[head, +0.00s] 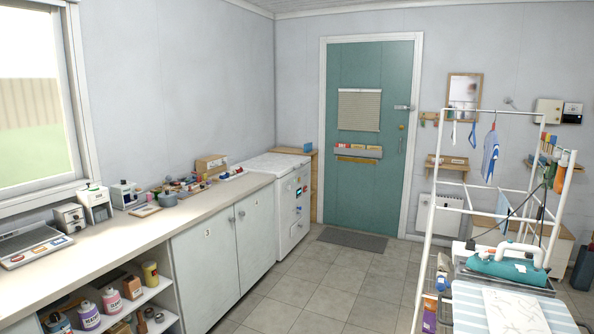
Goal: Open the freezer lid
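A white chest-like appliance, apparently the freezer (290,215), stands at the far end of the long counter, left of the green door. Its flat white lid (272,163) lies down on top and looks shut. The front facing the aisle carries several small coloured and dark items. A box and small items on the counter end stand close to the lid's left side. Neither of my grippers is in view.
The counter (130,229) with cabinets and shelves runs along the left wall. The tiled floor (315,290) between it and the white drying rack (425,240) at right is clear. A grey mat (352,240) lies before the green door (367,190).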

